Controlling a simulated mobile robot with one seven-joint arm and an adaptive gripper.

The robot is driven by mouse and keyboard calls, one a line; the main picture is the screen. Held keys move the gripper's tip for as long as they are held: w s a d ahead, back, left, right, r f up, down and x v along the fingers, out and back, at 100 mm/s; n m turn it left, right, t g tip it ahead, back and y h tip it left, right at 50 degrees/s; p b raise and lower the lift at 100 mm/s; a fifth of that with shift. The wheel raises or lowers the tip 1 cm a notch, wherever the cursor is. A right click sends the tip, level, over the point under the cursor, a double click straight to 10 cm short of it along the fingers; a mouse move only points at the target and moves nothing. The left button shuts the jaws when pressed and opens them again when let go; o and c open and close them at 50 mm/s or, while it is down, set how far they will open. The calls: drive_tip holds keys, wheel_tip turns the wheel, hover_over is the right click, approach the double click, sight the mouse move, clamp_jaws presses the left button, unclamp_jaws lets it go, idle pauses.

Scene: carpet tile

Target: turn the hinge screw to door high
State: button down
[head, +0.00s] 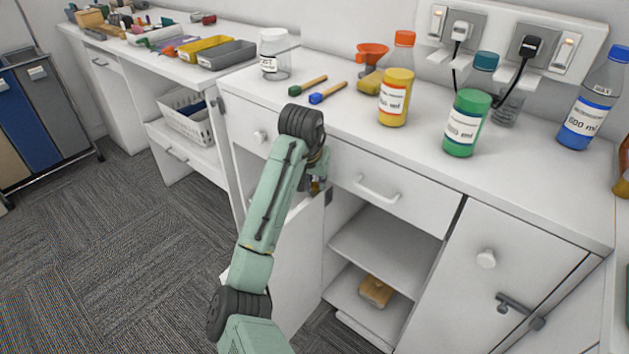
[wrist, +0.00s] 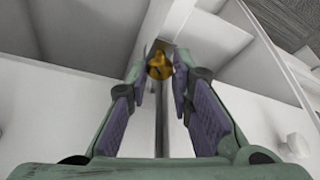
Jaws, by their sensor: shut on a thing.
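The hinge screw (wrist: 159,68) shows in the wrist view as a small brass-coloured head beside a narrow vertical gap at the cabinet. My gripper (wrist: 161,80) has its purple-padded fingers on either side of it, shut on it at the tips. In the head view my gripper (head: 316,184) is at the upper part of an open white cabinet door (head: 297,265), below the counter. My arm hides much of the door there, and the screw cannot be made out clearly in that view.
A white drawer with a bar handle (head: 377,190) is just right of my gripper. Below it are open shelves with a tan block (head: 375,291). Bottles, including a yellow one (head: 396,100), and two brushes stand or lie on the counter.

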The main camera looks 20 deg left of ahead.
drive_tip(key=shift+a+m+g+h+p, duration=0.15)
drive_tip(key=shift+m+h+p, duration=0.35)
drive_tip(key=shift+m, duration=0.9)
drive_tip(key=shift+a+m+g+h+p, duration=0.15)
drive_tip(key=shift+m+h+p, duration=0.35)
drive_tip(key=shift+m, duration=0.9)
drive_tip(key=shift+d, duration=0.1)
drive_tip(key=c, duration=1.4)
unclamp_jaws()
drive_tip(key=v, duration=1.2)
